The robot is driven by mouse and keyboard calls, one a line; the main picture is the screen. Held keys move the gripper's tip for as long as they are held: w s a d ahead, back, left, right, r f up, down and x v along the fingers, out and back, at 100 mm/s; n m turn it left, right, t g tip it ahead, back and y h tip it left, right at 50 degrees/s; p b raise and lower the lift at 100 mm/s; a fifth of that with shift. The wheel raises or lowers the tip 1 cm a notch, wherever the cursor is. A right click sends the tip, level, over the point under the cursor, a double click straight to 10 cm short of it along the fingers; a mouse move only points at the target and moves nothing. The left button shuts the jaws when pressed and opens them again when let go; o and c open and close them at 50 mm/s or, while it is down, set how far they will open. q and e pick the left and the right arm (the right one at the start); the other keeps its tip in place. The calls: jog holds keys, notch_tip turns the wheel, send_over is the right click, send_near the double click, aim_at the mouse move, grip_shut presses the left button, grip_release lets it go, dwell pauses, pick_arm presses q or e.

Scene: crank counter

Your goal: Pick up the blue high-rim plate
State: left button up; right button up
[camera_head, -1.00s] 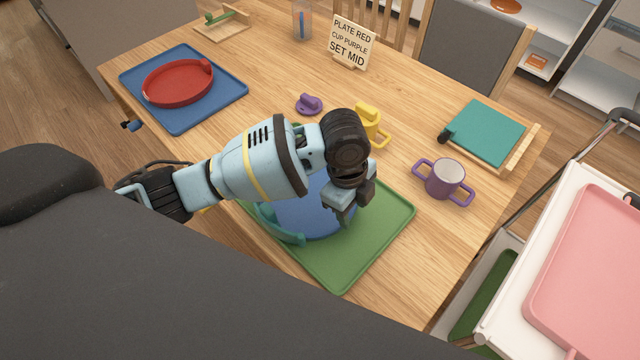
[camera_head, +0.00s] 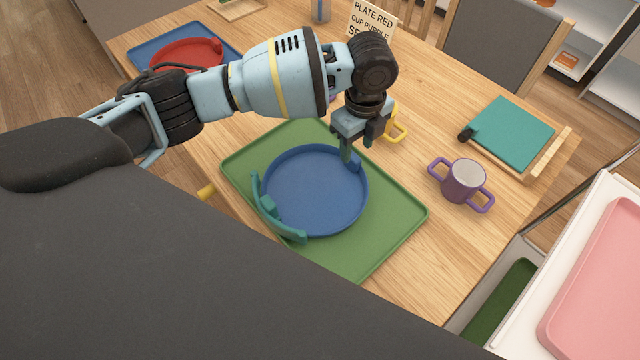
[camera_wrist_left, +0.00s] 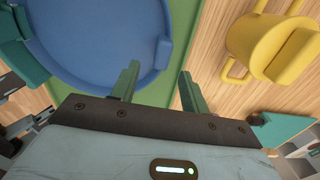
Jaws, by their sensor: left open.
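The blue high-rim plate (camera_head: 315,195) lies flat on a green tray (camera_head: 385,240) in the head view. A small raised blue tab stands on its back right rim. A teal curved piece (camera_head: 275,215) is at the plate's left front edge. My left gripper (camera_head: 352,150) points down at the back right rim, beside the tab, open and empty. In the left wrist view the plate (camera_wrist_left: 95,40) fills the upper left. The left gripper's fingers (camera_wrist_left: 160,88) are apart there, one over the plate's edge and one outside it. My right gripper is not in view.
A yellow cup (camera_head: 396,125) stands just behind the left gripper. A purple two-handled mug (camera_head: 464,180) is to the right. A teal board (camera_head: 512,132) lies at the back right. A red plate (camera_head: 190,55) on a blue tray is at the back left. Bare table lies right of the green tray.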

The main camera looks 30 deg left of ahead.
aim_at(353, 155)
pick_arm(q)
jog(key=shift+w+a+f, duration=0.15)
jog(key=shift+a+f, duration=0.05)
jog(key=shift+f, duration=1.2)
jog(key=shift+w+a+f, duration=0.1)
jog(key=shift+a+f, duration=0.1)
jog(key=shift+f, duration=1.15)
grip_shut()
